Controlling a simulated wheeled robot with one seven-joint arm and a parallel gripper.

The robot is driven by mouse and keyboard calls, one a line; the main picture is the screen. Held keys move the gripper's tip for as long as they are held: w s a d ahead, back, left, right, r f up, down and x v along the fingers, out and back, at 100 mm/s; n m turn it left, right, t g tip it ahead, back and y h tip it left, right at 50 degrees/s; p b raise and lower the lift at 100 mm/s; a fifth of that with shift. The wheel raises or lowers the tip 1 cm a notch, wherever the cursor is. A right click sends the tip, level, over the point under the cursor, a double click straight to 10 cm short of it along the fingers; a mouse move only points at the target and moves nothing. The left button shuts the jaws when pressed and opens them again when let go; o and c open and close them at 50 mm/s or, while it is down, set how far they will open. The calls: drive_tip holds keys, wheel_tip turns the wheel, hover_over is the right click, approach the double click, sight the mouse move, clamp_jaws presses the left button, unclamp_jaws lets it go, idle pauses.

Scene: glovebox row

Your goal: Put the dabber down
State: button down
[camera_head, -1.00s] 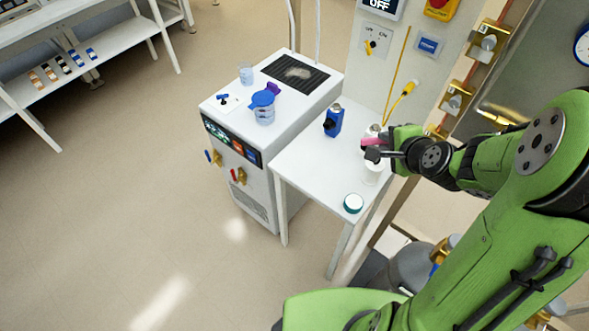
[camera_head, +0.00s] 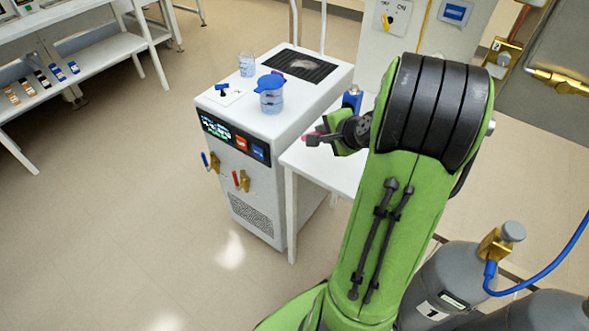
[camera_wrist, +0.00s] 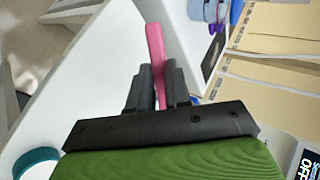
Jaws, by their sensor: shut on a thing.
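My gripper (camera_head: 318,139) is shut on the pink dabber (camera_wrist: 156,52). In the wrist view the dabber is a pink bar standing out between the two dark fingers (camera_wrist: 154,84). In the head view only a little pink (camera_head: 320,129) shows at the fingers. The gripper is over or near the left edge of the white side table (camera_head: 301,160); its height above the table is hard to tell. My arm hides most of the tabletop in the head view.
A white chiller (camera_head: 262,217) stands left of the table, with a blue-lidded jar (camera_head: 271,98) and a beaker (camera_head: 247,66) on top. A blue object (camera_head: 352,97) stands at the table's back. A teal-rimmed lid (camera_wrist: 36,162) shows in the wrist view. Grey cylinders (camera_head: 455,280) stand right.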

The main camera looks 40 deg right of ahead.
wheel_tip(320, 180, down, 9)
drive_tip(key=b, duration=0.3)
drive_tip(key=shift+s+d, duration=0.1)
drive_tip(key=shift+f, duration=0.1)
drive_tip(key=shift+f+b, duration=0.15)
drive_tip(key=shift+b, duration=0.2)
drive_tip(key=c, duration=1.1)
unclamp_jaws()
